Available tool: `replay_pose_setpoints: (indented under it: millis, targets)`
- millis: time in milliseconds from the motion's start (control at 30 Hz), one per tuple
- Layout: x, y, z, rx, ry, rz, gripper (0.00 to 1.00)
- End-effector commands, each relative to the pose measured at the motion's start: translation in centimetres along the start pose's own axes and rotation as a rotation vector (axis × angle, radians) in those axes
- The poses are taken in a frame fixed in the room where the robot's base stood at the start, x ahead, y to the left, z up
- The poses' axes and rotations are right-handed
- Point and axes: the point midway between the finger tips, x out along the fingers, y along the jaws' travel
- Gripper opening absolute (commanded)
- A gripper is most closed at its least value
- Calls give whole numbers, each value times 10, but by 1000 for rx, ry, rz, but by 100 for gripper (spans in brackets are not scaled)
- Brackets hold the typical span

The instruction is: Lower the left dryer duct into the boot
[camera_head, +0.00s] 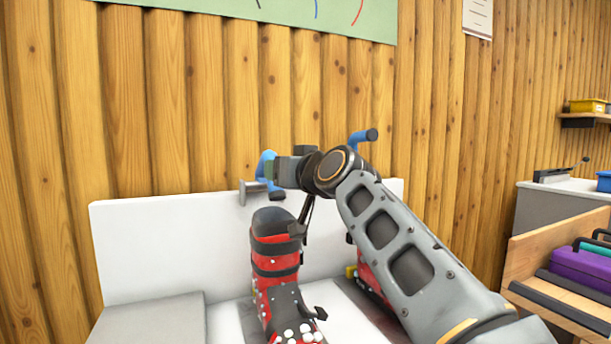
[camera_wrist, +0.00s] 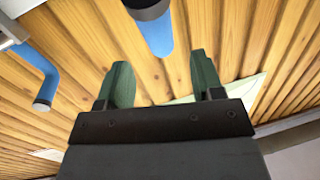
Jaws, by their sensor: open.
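A red and black ski boot (camera_head: 275,262) stands upright on the white bench, its cuff opening upward. The left dryer duct (camera_head: 265,163), a bent blue tube, is on the white back panel just above and behind the boot, partly hidden by my gripper (camera_head: 272,172). In the wrist view, my gripper (camera_wrist: 162,78) has its green fingers apart with nothing between them. A blue tube with a dark end (camera_wrist: 158,34) lies beyond the gap, and another bent blue tube (camera_wrist: 46,80) is at the left. I cannot tell which tube is the left duct there.
The right blue duct (camera_head: 362,136) sticks up beyond my arm. A second red boot (camera_head: 370,276) is mostly hidden behind my arm. The white back panel (camera_head: 150,240) stands before a wooden wall. A wooden rack with a purple case (camera_head: 585,266) is at the right.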

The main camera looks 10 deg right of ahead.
Motion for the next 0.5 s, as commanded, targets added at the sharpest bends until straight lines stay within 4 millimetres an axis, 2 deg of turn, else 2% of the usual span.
replay_pose_setpoints:
  millis: [33, 200, 500]
  targets:
    - [-13, 1, 0, -2, 2, 3, 61]
    - [-45, 1, 0, -1, 2, 3, 61]
    - [-78, 0, 0, -2, -1, 2, 61]
